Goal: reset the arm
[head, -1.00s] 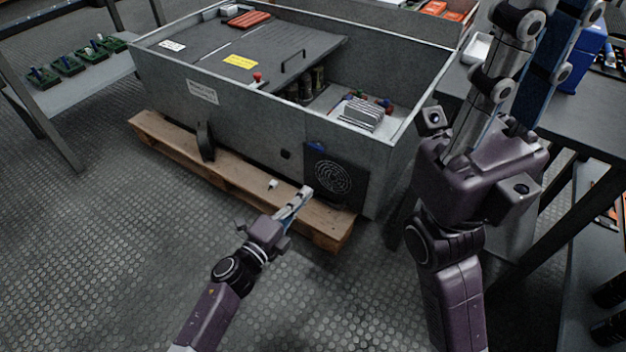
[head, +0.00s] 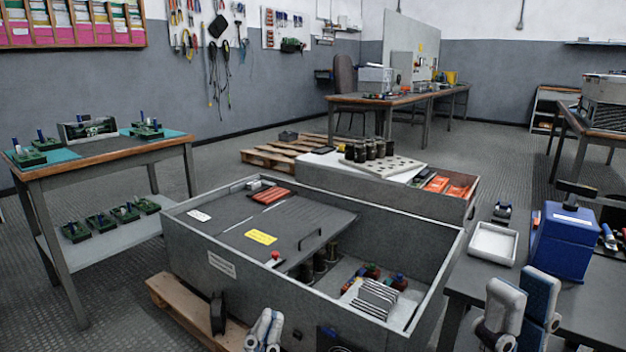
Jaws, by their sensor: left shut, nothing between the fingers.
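My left gripper (head: 266,328) shows at the bottom edge, its two grey fingers close together, shut and empty. It is in front of the open grey capacitor bank cabinet (head: 440,275), near its front wall. My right gripper (head: 522,305) stands at the lower right, fingers pointing up, one grey and one blue. It is in front of the right-hand bench, with nothing seen held. Most of both arms is below the frame.
The cabinet stands on a wooden pallet (head: 176,300). A bench (head: 590,322) at the right carries a blue box (head: 563,243) and a white tray (head: 493,243). A table (head: 110,154) with green boards stands left. Floor lies clear between the left table and the cabinet.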

